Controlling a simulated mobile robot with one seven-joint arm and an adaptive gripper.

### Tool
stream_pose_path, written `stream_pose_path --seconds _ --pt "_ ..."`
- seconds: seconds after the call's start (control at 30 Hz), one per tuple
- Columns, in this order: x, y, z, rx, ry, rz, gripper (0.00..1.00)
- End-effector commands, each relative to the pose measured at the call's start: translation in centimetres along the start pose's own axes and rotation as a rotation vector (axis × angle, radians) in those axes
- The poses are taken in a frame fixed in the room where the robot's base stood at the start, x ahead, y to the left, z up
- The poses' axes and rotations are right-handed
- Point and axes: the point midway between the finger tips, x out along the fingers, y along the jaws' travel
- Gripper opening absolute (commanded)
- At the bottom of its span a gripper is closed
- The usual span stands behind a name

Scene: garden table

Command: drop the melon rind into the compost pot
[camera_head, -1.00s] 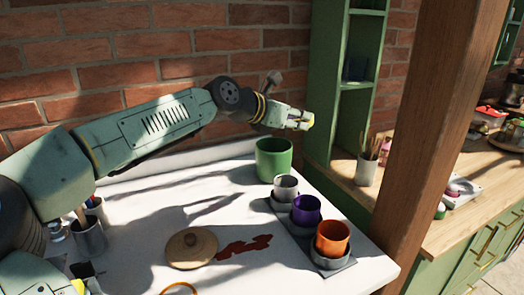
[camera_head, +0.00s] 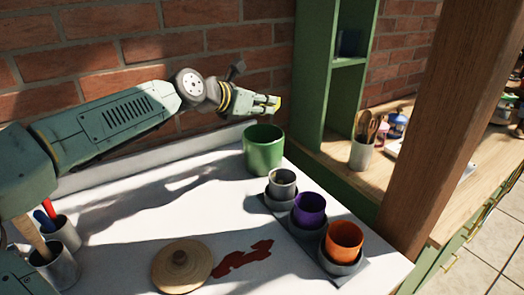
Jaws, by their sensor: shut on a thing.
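My gripper (camera_head: 266,103) is raised at the back of the table, its fingers pointing right. It is shut on a small yellow-green piece, the melon rind (camera_head: 276,103), which shows only as a sliver at the fingertips. The green pot (camera_head: 263,152), which looks like the compost pot, stands upright below. In the picture the gripper is above the pot's rim and apart from it; the exact depth between them is hard to tell. The inside of the pot is mostly hidden.
A tray (camera_head: 342,281) holds grey (camera_head: 282,184), purple (camera_head: 309,209) and orange (camera_head: 344,240) cups. A round wooden lid (camera_head: 182,266) lies beside a red-brown patch (camera_head: 243,257). Tool cups (camera_head: 55,268) stand at left. A green shelf (camera_head: 325,90) rises right of the pot.

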Motion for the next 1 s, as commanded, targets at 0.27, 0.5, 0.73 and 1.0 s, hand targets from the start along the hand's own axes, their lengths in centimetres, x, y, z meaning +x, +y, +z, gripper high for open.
stream_pose_path --seconds 0.27,0.5,0.73,1.0 --pt "0.8 -0.1 -1.8 0.001 0.000 -0.001 0.00" --pt "0.8 0.0 -2.0 0.001 0.000 0.000 0.00" --pt "0.8 0.0 -2.0 0.001 0.000 0.000 0.29" --pt "0.8 0.0 -2.0 0.001 0.000 0.000 0.41"
